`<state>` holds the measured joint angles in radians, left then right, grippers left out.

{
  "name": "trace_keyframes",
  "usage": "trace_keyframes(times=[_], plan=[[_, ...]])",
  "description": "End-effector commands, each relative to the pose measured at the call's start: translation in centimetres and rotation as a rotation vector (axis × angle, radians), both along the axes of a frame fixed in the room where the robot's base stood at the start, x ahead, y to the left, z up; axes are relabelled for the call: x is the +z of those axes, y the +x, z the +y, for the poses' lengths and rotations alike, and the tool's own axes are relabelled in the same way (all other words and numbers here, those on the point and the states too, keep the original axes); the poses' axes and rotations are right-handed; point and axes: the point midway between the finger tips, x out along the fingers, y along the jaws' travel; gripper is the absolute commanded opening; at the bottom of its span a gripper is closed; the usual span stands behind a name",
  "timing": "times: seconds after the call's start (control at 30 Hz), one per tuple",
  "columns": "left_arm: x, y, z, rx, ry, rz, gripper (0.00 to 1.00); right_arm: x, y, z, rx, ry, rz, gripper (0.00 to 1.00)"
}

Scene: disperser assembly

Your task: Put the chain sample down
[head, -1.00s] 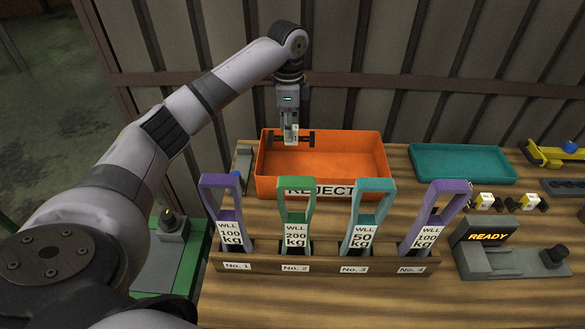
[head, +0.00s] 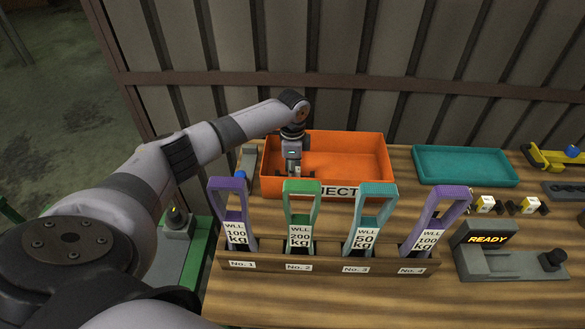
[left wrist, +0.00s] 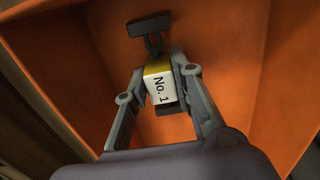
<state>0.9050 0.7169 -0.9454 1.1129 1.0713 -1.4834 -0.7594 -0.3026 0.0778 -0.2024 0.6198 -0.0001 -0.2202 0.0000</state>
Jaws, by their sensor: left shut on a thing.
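My left gripper (head: 293,172) is down inside the left part of the orange REJECT bin (head: 362,150), below the rim. In the left wrist view its fingers (left wrist: 157,88) are shut on the chain sample (left wrist: 160,84). The sample has a yellow and white block marked "No. 1" and dark end pieces. The orange bin walls (left wrist: 240,60) surround it. I cannot tell whether the sample touches the bin floor. In the head view the sample is mostly hidden behind the gripper and the handles. My right gripper is not in view.
A rack (head: 330,267) with labelled purple, green and teal handles stands in front of the bin. A teal tray (head: 465,166) lies to the right. Two other samples (head: 484,204) (head: 528,205) lie near a READY device (head: 487,240). A ribbed wall stands behind.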

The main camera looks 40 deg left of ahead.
Motion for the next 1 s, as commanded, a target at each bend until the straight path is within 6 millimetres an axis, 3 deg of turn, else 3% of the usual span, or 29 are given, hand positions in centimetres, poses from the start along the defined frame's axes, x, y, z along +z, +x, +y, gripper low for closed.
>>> trace_keyframes(times=[0.27, 0.3, 0.57, 0.87, 1.0], plan=[[-0.3, 0.0, 0.0, 0.0, -0.001, -0.001, 0.0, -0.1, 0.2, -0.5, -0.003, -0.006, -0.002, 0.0], [-0.3, 0.0, 0.0, 0.0, 0.0, 0.0, 0.25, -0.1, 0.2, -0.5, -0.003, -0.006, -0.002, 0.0], [-0.2, 0.0, 0.0, 0.0, 0.0, 0.0, 0.42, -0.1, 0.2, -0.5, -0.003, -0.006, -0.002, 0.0], [-0.2, 0.0, 0.0, 0.0, -0.001, -0.001, 0.43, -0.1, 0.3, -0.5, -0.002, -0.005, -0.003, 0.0], [0.8, 0.1, 0.0, 0.0, -0.001, -0.004, 0.43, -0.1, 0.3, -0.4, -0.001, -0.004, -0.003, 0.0]])
